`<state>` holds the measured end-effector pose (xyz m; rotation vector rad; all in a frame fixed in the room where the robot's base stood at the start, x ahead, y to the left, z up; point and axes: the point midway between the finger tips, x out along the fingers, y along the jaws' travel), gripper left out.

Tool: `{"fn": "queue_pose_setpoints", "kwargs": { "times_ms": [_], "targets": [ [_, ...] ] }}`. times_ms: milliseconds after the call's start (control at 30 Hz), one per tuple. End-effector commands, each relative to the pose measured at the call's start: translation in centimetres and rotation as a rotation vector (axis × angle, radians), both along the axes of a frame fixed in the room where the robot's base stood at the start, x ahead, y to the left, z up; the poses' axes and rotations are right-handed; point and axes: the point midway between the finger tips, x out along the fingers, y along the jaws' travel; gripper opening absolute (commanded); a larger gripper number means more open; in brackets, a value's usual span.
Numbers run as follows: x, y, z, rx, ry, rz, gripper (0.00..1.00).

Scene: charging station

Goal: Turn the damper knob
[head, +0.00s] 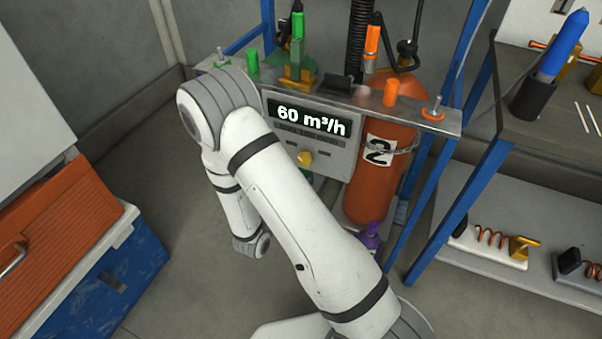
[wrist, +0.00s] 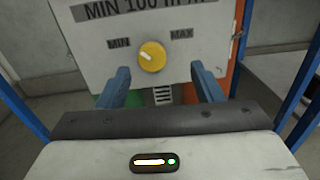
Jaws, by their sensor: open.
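The yellow damper knob (wrist: 152,57) sits on a light panel between the labels MIN and MAX in the wrist view. Its pale pointer mark points to the upper left, toward MIN. In the head view the knob (head: 304,159) shows below the display (head: 307,117), which reads 60 m³/h. My gripper (wrist: 166,78) is open, its two blue fingers apart below and either side of the knob in the wrist view. No object shows between the fingers. In the head view my arm hides the gripper.
The panel hangs in a blue-framed rack (head: 468,50) with green and orange cylinders behind. A shelf (head: 430,118) with small knobs and a switch juts out above the panel. An orange and blue cabinet (head: 112,270) stands at left, a workbench (head: 545,130) at right.

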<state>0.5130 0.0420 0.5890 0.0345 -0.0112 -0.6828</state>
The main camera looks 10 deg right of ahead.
Motion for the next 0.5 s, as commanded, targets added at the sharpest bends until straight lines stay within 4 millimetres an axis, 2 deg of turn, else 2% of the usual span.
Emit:
{"fn": "queue_pose_setpoints", "kwargs": {
  "times_ms": [33, 167, 500],
  "targets": [
    [0.1, 0.5, -1.0, -0.009, 0.006, 0.026, 0.6],
    [0.8, 0.6, -1.5, -0.015, 0.01, 0.053, 0.6],
    [5.0, -2.5, -1.4, -0.014, 0.009, 0.05, 0.6]
  ]
}}
